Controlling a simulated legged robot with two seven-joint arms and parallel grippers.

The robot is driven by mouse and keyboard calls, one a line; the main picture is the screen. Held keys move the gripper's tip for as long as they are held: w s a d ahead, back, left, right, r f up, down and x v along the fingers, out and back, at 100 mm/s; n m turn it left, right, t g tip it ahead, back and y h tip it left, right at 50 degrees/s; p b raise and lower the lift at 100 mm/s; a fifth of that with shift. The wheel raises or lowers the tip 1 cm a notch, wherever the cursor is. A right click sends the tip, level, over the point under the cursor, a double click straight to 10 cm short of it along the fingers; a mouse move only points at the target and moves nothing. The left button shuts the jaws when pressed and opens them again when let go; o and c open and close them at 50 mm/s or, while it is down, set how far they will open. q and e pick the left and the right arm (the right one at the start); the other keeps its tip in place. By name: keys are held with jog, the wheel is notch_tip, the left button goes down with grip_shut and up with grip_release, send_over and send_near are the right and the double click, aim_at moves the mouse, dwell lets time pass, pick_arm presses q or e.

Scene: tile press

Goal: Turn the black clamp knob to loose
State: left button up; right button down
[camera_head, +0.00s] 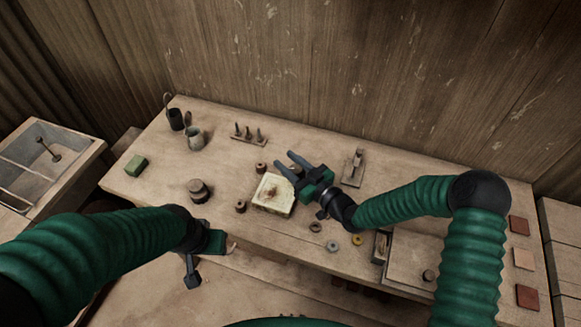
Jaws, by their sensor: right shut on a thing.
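My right gripper (291,163) reaches in from the right over the table, just beyond the pale block (273,193) with a brown mark on top. Its two dark fingers point up and left, spread around a small thing between them. That thing is mostly hidden by the gripper; it seems to be the black clamp knob, but I cannot make out its shape or setting. My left gripper (206,262) hangs low at the table's front edge, apart from the block.
Small brown round pieces (240,206) stand around the block. A dark lidded pot (198,190), a metal jug (194,138), a green block (136,165) and a peg rack (248,138) are to the left. A trowel-like tool (353,168) lies to the right. The table's front left is clear.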

jog(key=n+g+y+b, duration=0.1)
jog(key=g, duration=0.1)
jog(key=n+g+y+b, duration=0.1)
jog(key=n+g, duration=0.1)
jog(key=n+g+y+b, duration=0.1)
jog(key=shift+s+a+f+n+g+y, duration=0.1)
jog(key=shift+s+a+n+g+y, duration=0.2)
jog(key=shift+s+g+y, duration=0.1)
jog(key=n+g+b, duration=0.1)
jog(key=g, duration=0.1)
jog(key=n+g+y+b, duration=0.1)
jog(key=g, duration=0.1)
jog(key=shift+s+n, duration=0.3)
jog(key=shift+s, duration=0.05)
jog(key=shift+s+a+n+g+b, duration=0.1)
jog(key=shift+n+g+b, duration=0.3)
jog(key=shift+g, duration=0.3)
jog(key=shift+r, duration=0.25)
jog(key=c, duration=1.2)
grip_release()
jog(key=shift+c, duration=0.2)
jog(key=o, duration=0.3)
jog(key=shift+f, duration=0.1)
